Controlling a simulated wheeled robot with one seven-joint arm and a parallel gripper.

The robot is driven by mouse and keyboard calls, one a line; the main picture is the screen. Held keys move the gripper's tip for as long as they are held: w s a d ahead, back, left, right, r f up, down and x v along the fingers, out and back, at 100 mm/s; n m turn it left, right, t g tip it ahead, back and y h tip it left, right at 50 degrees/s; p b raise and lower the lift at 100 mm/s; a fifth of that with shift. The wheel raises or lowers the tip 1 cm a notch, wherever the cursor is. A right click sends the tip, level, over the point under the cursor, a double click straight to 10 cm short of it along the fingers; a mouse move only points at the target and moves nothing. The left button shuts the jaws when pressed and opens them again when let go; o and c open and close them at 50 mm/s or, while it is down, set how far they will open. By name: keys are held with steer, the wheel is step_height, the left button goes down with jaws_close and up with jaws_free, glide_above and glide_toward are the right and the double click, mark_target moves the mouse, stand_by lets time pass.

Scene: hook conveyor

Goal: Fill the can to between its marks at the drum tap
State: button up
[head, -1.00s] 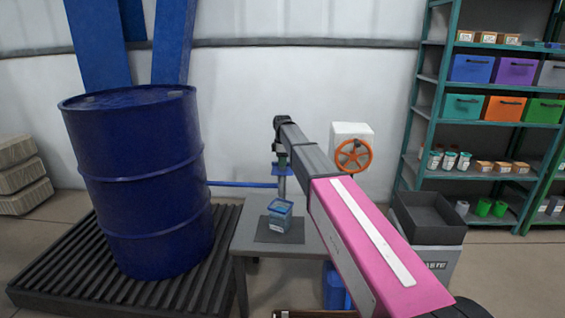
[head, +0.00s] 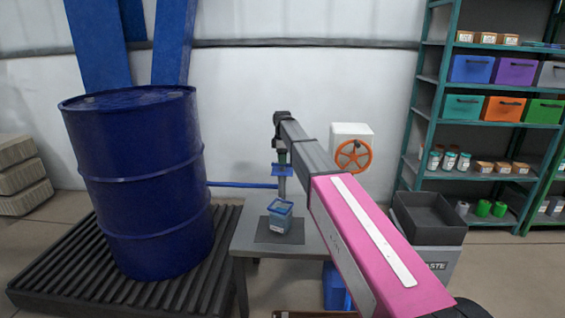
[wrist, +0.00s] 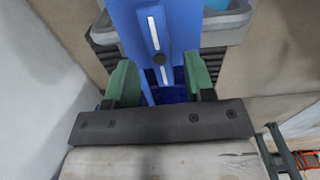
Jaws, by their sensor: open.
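The can (head: 280,217) is a small blue see-through container, upright on a dark mat (head: 264,236) on the grey table below the tap. Its marks and liquid level are too small to read. The drum (head: 140,190) is large and blue, at the left. The tap's blue handle (head: 283,171) is above the can at the end of a blue pipe. My gripper (head: 281,156) points down over the handle. In the wrist view, the green fingers of my gripper (wrist: 160,85) are apart on either side of a blue bar with white stripes (wrist: 152,30), which seems to be the handle.
A blue pipe (head: 240,185) runs from the drum toward the tap. A white box with an orange wheel (head: 353,156) is on the wall behind. A grey waste bin (head: 428,220) stands right of the table. Shelving (head: 415,150) fills the right side.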

step_height(320, 180, up, 9)
stand_by(0.3)
steer(key=shift+f, duration=0.1)
stand_by(0.9)
